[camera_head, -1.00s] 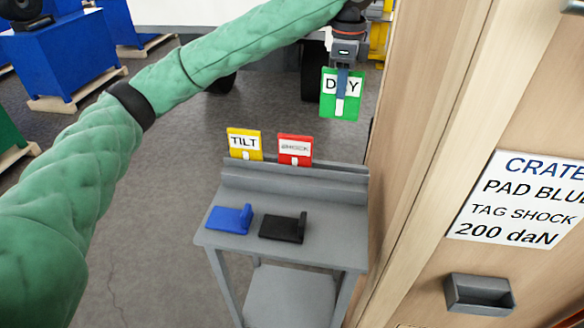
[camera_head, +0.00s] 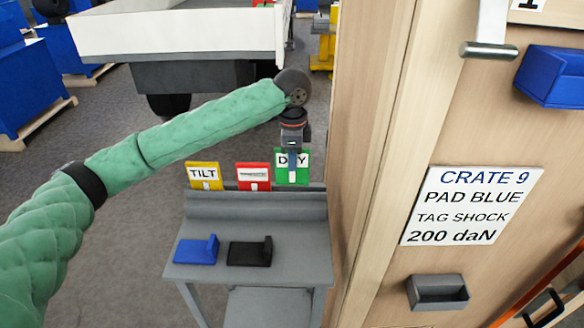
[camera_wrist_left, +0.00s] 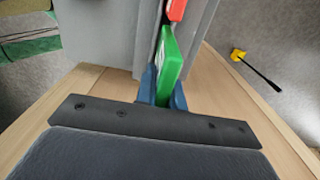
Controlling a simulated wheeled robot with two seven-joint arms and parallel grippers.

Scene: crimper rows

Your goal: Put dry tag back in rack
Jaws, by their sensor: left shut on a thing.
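The green dry tag (camera_head: 292,177) is held upright by my left gripper (camera_head: 293,160), at the right end of the rack (camera_head: 255,206) on the grey stand. In the left wrist view the green tag (camera_wrist_left: 170,62) sits between the blue fingers of my left gripper (camera_wrist_left: 162,92), in line with the rack (camera_wrist_left: 117,40). I cannot tell whether its lower edge is seated in the slot. The red shock tag (camera_head: 253,177) and the yellow tilt tag (camera_head: 204,176) stand in the rack to its left. My right gripper is not in view.
A blue pad (camera_head: 196,250) and a black pad (camera_head: 249,253) lie on the stand top. A wooden crate wall (camera_head: 375,110) rises close to the stand's right, with a label (camera_head: 472,206) and a grey bin (camera_head: 438,292). A white trailer (camera_head: 180,35) stands behind.

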